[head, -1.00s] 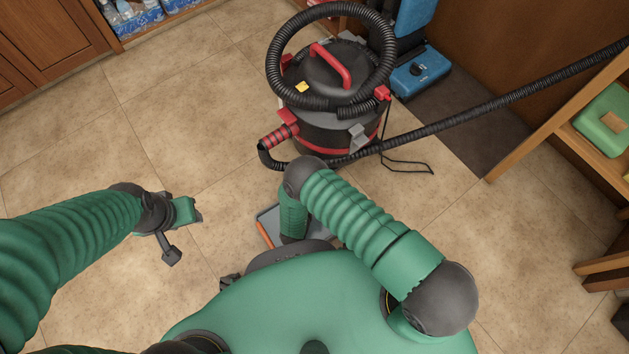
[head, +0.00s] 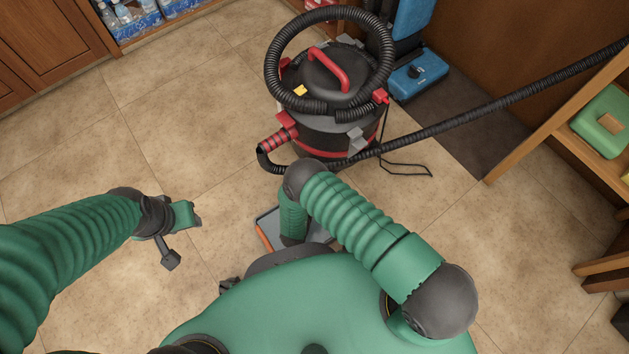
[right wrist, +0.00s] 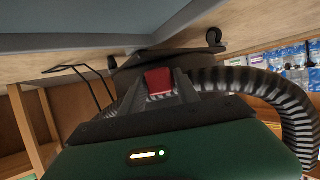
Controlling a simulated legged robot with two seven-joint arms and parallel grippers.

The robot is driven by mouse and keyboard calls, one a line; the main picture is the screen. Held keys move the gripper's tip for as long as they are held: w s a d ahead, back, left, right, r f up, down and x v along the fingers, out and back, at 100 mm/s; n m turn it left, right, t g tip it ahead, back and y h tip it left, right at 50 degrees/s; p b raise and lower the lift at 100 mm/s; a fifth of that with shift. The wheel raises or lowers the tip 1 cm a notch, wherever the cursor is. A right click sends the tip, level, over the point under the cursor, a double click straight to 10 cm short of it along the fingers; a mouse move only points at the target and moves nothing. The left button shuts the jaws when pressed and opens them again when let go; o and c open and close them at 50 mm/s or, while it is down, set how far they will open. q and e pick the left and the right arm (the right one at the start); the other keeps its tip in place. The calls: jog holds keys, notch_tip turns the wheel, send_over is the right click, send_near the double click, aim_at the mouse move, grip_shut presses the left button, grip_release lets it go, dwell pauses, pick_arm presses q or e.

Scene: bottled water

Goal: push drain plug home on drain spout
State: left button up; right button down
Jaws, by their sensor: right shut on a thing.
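My right gripper (right wrist: 160,98) is shut on a small red piece, which I take for the drain plug (right wrist: 158,81), held between its grey fingers. The black and red drum vacuum (head: 325,125) stands on the floor ahead; its dark body is close behind the red piece in the right wrist view. I cannot make out the drain spout, nor whether the plug touches it. In the head view my right forearm drops behind my body, and the right gripper is hidden. My left gripper (head: 186,214) is over bare floor at left; its jaw opening is unclear.
A ribbed black hose (head: 500,100) runs right from the vacuum; a ribbed hose (right wrist: 295,105) curves close by in the right wrist view. A grey tray-like thing (head: 266,221) lies by my right forearm. Wooden shelving (head: 535,150) is at right. The left floor is clear.

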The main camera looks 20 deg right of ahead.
jog(key=shift+w, duration=0.1)
dwell(0.3)
jog(key=c, duration=0.8)
grip_release()
